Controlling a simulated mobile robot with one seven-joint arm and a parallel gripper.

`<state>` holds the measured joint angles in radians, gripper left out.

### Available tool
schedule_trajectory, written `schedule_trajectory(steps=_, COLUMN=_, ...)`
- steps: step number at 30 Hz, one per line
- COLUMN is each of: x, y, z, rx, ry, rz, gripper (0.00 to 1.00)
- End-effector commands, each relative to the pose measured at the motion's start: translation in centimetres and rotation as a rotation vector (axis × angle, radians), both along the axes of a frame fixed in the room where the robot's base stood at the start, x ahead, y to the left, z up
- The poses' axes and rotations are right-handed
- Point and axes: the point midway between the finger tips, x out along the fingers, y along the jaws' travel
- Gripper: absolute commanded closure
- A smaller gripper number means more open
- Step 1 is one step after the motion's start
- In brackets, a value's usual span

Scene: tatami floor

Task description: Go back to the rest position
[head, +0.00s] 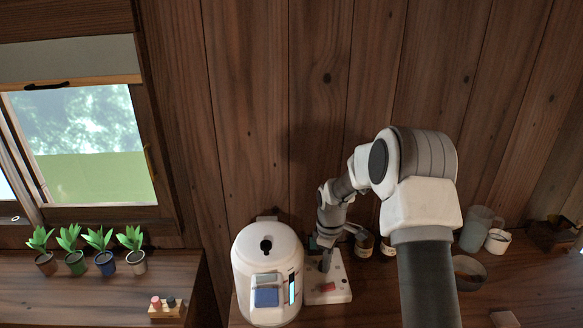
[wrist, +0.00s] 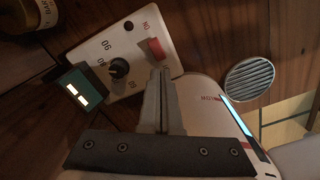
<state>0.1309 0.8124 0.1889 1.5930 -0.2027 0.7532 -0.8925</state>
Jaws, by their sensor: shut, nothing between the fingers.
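My gripper (wrist: 160,85) is shut and empty in the wrist view, its two fingers together. It hangs over a white control panel (wrist: 95,45) with a red switch (wrist: 155,48) and a dark round knob (wrist: 118,68). Whether the fingertips touch the panel I cannot tell. In the head view my arm reaches down from the right, and my gripper (head: 326,262) is over the same panel (head: 340,295), just right of a white rounded machine (head: 262,245). The red switch shows in front of it.
Jars (head: 364,243), a grey mug (head: 474,232), a white cup (head: 498,241) and a bowl (head: 468,272) stand right of the panel, near my arm. A small dark box with lit bars (wrist: 77,92) is beside the panel. Several potted plants (head: 103,262) line the left counter.

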Motion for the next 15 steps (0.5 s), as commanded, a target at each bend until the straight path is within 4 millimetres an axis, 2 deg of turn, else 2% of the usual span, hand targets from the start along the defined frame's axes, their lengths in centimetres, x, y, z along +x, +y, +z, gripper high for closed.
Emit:
schedule_trajectory(steps=4, x=-0.5, y=-0.1, z=3.2, rx=-0.012, ry=-0.028, rz=-0.041, gripper=1.0)
schedule_trajectory(steps=7, x=-1.3, y=-0.2, z=6.4, rx=-0.021, ry=-0.057, rz=-0.094, gripper=1.0)
schedule_trajectory(steps=15, x=-5.0, y=-0.4, z=14.5, rx=-0.031, ry=-0.137, rz=-0.254, gripper=1.0)
